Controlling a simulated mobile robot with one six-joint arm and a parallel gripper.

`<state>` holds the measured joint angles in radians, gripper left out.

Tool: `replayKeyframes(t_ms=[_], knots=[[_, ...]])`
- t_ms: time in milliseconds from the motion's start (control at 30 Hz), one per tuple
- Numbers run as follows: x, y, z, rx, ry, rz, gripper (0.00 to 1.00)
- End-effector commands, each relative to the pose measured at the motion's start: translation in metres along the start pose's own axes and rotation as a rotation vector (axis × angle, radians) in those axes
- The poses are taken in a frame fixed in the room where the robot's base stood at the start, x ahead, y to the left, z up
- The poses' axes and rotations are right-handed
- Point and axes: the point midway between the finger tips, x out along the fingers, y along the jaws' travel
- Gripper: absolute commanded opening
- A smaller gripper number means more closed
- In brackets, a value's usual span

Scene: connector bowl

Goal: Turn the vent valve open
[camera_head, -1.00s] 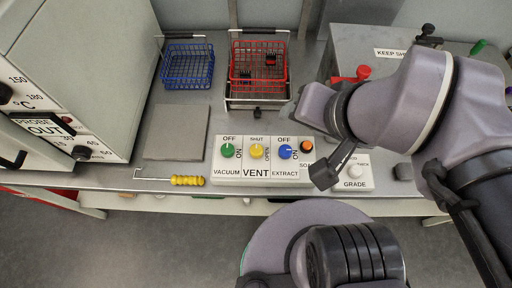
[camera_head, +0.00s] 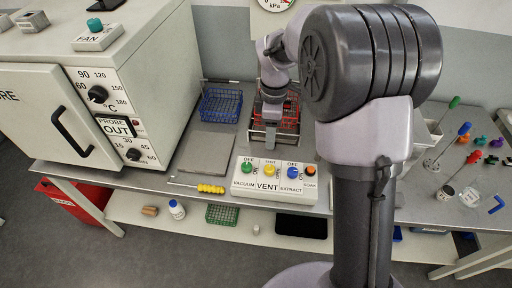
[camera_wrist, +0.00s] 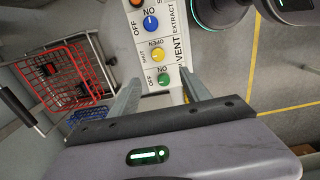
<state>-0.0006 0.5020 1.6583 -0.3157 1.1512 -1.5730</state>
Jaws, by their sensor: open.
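The vent valve is a yellow knob (camera_head: 270,170) on the white control panel (camera_head: 240,187), above the word VENT, with SHUT and OPEN marked beside it. Its pointer is too small to read surely now. In the wrist view the yellow knob (camera_wrist: 157,55) lies beyond the fingertips, between the green knob (camera_wrist: 163,79) and the blue knob (camera_wrist: 151,23). My gripper (camera_wrist: 159,80) is open and empty, its two fingers apart with the green end of the panel showing between them. In the head view my gripper (camera_head: 271,130) hangs behind the panel, apart from the knob.
A red wire basket (camera_head: 289,125) stands close behind my gripper, with a blue basket (camera_head: 220,105) to its left. A grey plate (camera_head: 206,153) and a yellow-handled hook (camera_head: 210,188) lie left of the panel. The oven (camera_head: 70,110) stands at far left.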

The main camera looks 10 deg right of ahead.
Motion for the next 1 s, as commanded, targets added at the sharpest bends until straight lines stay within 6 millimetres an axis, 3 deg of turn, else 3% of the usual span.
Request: replayKeyframes(t_ms=[300, 500, 700, 1000], knots=[[0.093, -0.002, 0.000, 0.002, 0.000, -0.004, 0.55], [0.144, -0.002, 0.000, 0.004, 0.001, -0.003, 0.55], [0.168, -0.001, 0.000, 0.004, 0.001, 0.000, 0.55], [0.169, -0.001, 0.000, 0.004, 0.001, 0.000, 0.54]])
